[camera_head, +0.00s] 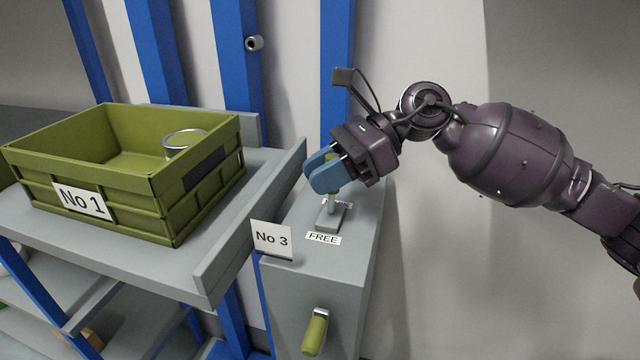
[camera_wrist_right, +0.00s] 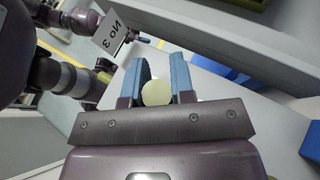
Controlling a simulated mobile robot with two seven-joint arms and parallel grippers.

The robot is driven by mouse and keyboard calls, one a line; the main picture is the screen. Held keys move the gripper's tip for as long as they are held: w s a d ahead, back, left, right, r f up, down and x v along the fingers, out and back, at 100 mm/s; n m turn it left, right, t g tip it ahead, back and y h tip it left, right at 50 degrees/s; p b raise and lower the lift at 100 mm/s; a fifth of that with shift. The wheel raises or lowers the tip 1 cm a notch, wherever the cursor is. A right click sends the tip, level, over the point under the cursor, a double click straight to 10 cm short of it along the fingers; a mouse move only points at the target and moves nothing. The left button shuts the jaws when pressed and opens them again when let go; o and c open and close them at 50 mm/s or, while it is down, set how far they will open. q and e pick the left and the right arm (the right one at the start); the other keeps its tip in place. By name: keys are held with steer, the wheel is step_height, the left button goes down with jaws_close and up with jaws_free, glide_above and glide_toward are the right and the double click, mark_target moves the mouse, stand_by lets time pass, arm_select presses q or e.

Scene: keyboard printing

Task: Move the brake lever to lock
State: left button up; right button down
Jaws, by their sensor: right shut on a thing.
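The brake lever (camera_head: 331,203) stands up from a small slotted plate on top of a grey box. Its green knob sits between the blue fingers of my right gripper (camera_head: 325,172), which is shut on it. In the right wrist view the round, pale green knob (camera_wrist_right: 156,93) shows between the two fingers of my right gripper (camera_wrist_right: 160,80). A FREE label (camera_head: 323,239) lies on the box in front of the lever. Another label behind the lever is mostly hidden and unreadable.
The grey box (camera_head: 310,280) bears a No 3 sign (camera_head: 271,238) and a green handle (camera_head: 315,333) on its front. Left of it, a grey shelf (camera_head: 215,262) with a raised edge holds a green crate (camera_head: 150,205) marked No 1, with a can (camera_head: 184,141) inside.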

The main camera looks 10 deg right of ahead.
steer(key=shift+w, duration=0.2)
steer(key=shift+g, duration=0.3)
steer(key=c, duration=1)
jaws_free()
steer(key=shift+o, duration=0.2)
steer(key=shift+d, duration=0.15)
steer(key=b+v, duration=0.1)
steer(key=v, duration=0.9)
steer(key=shift+d, duration=0.3)
steer(key=shift+r, duration=0.1)
